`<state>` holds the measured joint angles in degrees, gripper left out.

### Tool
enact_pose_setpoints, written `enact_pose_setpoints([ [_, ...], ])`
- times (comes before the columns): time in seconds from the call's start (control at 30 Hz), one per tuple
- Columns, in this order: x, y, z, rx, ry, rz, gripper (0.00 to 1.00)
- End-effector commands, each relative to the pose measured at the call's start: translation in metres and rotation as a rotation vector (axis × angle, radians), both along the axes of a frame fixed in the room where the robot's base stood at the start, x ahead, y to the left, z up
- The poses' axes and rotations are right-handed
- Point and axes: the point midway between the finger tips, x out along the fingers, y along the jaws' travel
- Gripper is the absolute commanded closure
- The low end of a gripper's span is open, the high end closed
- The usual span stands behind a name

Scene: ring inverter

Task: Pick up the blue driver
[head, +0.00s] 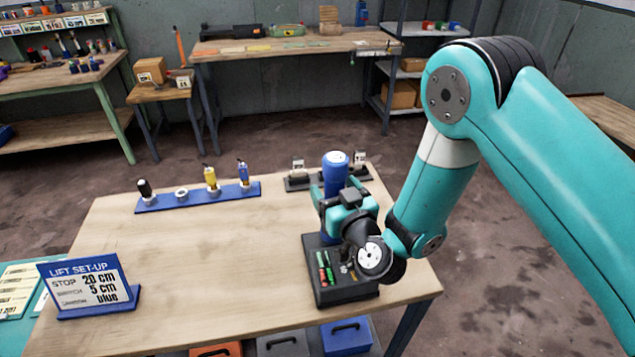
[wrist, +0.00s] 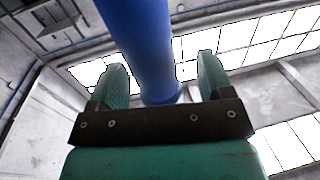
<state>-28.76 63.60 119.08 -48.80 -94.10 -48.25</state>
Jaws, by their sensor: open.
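The blue driver (head: 243,172) stands upright in a ring of the blue rack (head: 160,203) at the table's back left. A yellow driver (head: 211,178) and a black-topped driver (head: 145,189) stand in the same rack, with an empty ring (head: 181,193) between them. My gripper (head: 337,193) is open at the blue column (head: 335,168), well to the right of the rack. In the wrist view the open fingers (wrist: 160,76) lie on either side of the blue column (wrist: 140,40). I cannot tell whether they touch it.
The column stands on a black base (head: 345,293) with red and green parts. A dark holder (head: 297,182) with small labelled items sits behind it. The table's middle (head: 220,255) is clear.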

Motion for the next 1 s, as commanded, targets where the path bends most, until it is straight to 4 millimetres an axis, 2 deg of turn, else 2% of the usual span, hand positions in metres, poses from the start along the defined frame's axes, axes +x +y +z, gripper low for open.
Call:
enact_pose_setpoints([
  [0.13,0.010,-0.009,0.001,-0.002,0.000,-0.024,0.26],
  [0.37,0.009,0.000,0.000,-0.001,0.000,-0.011,0.26],
  [0.47,0.008,0.002,0.000,-0.002,-0.001,-0.007,0.45],
  [0.63,0.008,0.003,0.000,-0.001,0.000,-0.007,0.84],
  [0.67,0.008,0.002,0.000,-0.001,0.001,-0.007,0.87],
  [1.0,0.009,0.001,0.006,0.001,-0.003,-0.011,0.87],
])
